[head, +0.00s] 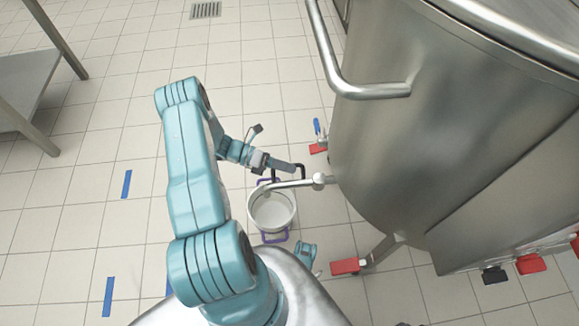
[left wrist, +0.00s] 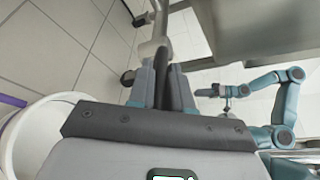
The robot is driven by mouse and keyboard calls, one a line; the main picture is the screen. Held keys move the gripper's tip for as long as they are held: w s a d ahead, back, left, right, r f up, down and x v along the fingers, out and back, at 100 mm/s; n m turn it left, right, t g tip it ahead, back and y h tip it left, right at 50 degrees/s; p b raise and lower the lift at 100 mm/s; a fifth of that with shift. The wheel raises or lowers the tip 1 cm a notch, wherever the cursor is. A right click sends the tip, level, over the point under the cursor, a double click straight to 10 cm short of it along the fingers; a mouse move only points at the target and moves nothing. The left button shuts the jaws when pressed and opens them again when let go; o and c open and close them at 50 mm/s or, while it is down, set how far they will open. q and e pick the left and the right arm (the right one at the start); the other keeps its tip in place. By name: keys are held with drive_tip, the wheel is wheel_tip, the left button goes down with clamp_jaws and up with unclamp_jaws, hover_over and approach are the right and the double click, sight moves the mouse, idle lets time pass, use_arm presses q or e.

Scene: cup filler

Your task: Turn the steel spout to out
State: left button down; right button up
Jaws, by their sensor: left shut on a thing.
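The steel spout (head: 295,184) comes out of the side of the big steel kettle (head: 400,130) and points left, its outer end over a white bucket (head: 258,218). In the left wrist view the spout (left wrist: 158,30) shows just beyond my fingers. My left gripper (head: 290,167) is at the spout, shut on a dark handle (head: 302,171) beside it. In the left wrist view my left fingers (left wrist: 164,88) close around this dark piece. At the right of that view another teal arm, seemingly my right one, ends in a small gripper (left wrist: 212,92); its jaws are too small to read.
The bucket has purple handles and stands on the tiled floor below the spout. A red pedal-like part (head: 345,266) sits by a kettle leg. A steel table (head: 22,85) stands at the far left. Blue tape marks (head: 127,184) lie on open floor.

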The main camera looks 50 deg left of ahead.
use_arm(q)
drive_tip(key=shift+w, duration=0.2)
use_arm(e)
drive_tip(key=shift+d+f, duration=0.15)
drive_tip(key=shift+d, duration=0.15)
use_arm(q)
drive_tip(key=c, duration=1.1)
unclamp_jaws()
drive_tip(key=shift+s, duration=0.1)
drive_tip(key=shift+a, duration=0.1)
drive_tip(key=shift+s+a+r, duration=0.15)
drive_tip(key=shift+s+a, duration=0.1)
drive_tip(key=p+v, duration=0.2)
drive_tip(key=v, duration=1.3)
drive_tip(key=shift+s+a+r, duration=0.1)
drive_tip(key=shift+a, duration=0.15)
use_arm(e)
drive_tip(key=shift+s+a+r, duration=0.1)
drive_tip(key=shift+s+r, duration=0.1)
drive_tip(key=shift+r, duration=0.3)
drive_tip(key=shift+s+a+r, duration=0.1)
drive_tip(key=shift+s+r, duration=0.1)
drive_tip(key=shift+r, duration=0.3)
